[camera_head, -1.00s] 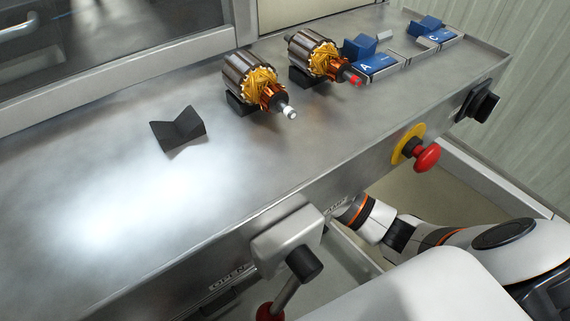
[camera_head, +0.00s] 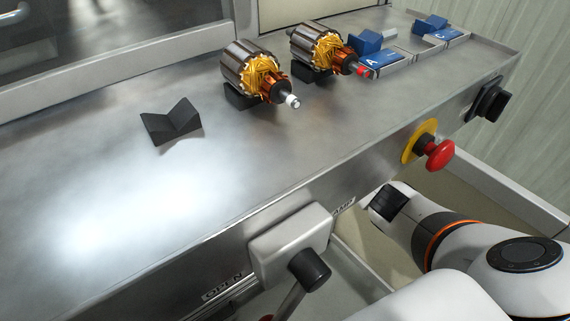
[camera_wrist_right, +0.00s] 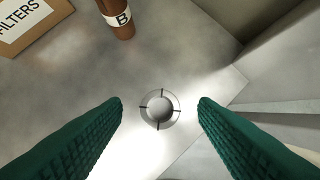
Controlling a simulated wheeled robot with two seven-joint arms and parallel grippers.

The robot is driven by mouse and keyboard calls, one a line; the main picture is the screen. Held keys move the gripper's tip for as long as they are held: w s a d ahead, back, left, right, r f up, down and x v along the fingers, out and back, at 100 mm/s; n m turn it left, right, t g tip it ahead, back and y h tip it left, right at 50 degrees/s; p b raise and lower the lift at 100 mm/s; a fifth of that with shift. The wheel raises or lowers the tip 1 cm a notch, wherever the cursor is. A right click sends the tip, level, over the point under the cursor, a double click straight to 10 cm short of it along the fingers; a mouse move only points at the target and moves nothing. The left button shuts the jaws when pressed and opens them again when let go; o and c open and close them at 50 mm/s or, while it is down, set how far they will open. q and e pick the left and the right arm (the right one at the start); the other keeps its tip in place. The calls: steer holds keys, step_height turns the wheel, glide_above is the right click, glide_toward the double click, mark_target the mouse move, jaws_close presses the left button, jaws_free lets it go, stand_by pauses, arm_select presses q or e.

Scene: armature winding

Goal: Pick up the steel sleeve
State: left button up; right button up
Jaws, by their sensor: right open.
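In the right wrist view a round grey metal piece (camera_wrist_right: 160,109) with a pale rim and several short dark marks shows below my right gripper. It may be the steel sleeve, seen from above; I cannot tell for sure. My right gripper (camera_wrist_right: 160,102) has its green ribbed fingers spread apart, one on either side of this piece in the picture. Nothing is held between them. In the head view my right arm comes in at the lower right, and its gripper is hidden. My left gripper is not in view.
The right wrist view also shows a brown bottle (camera_wrist_right: 118,18) marked B and a FILTERS box (camera_wrist_right: 28,28). On the steel bench (camera_head: 90,170) are two armatures (camera_head: 255,75) (camera_head: 320,50), an empty black V-block (camera_head: 171,122) and blue blocks (camera_head: 367,42). A red button (camera_head: 440,154) juts from its front.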

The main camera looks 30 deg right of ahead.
steer(key=x, duration=0.2)
steer(key=shift+f, duration=0.45)
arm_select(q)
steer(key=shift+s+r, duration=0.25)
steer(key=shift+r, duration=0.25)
arm_select(e)
steer(key=c, duration=1.1)
steer(key=shift+r, duration=0.1)
